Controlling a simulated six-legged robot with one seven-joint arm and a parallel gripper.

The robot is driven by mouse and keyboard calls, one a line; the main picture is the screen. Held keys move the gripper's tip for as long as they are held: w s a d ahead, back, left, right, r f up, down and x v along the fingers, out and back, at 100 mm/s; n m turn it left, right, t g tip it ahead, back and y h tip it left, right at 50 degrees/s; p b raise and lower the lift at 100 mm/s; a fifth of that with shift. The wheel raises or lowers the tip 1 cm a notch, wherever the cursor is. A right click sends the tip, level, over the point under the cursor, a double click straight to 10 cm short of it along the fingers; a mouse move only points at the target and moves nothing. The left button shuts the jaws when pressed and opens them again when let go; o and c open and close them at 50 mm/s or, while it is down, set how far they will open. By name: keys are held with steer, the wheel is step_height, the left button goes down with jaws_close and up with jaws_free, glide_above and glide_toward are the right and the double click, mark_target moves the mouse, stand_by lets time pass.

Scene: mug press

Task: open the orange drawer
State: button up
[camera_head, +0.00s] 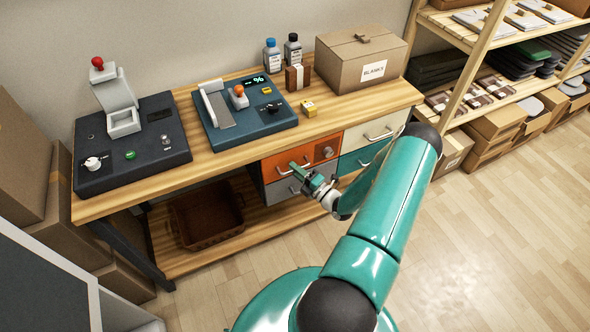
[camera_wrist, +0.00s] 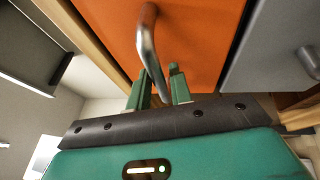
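The orange drawer (camera_head: 328,150) is in the workbench, upper left of a block of drawers, and looks flush with its neighbours. Its face (camera_wrist: 195,35) fills the top middle of the wrist view. Its curved metal handle (camera_wrist: 148,42) runs down toward my fingers. My gripper (camera_head: 300,170) is at the drawer's front, over the handle area, and hides part of it. In the wrist view my gripper (camera_wrist: 160,84) has its two green fingers apart, with the handle's lower end showing in the gap. I cannot tell if either finger touches it.
A grey drawer (camera_head: 285,190) lies below the orange one, a cream drawer (camera_head: 372,133) and a teal drawer (camera_head: 360,158) to the right. A brown bin (camera_head: 205,215) sits on the lower shelf. The wooden floor (camera_head: 480,250) at right is clear.

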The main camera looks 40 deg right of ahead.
steer(key=shift+w, duration=0.2)
jaws_close()
steer(key=shift+s+a, duration=0.1)
steer(key=shift+s, duration=0.05)
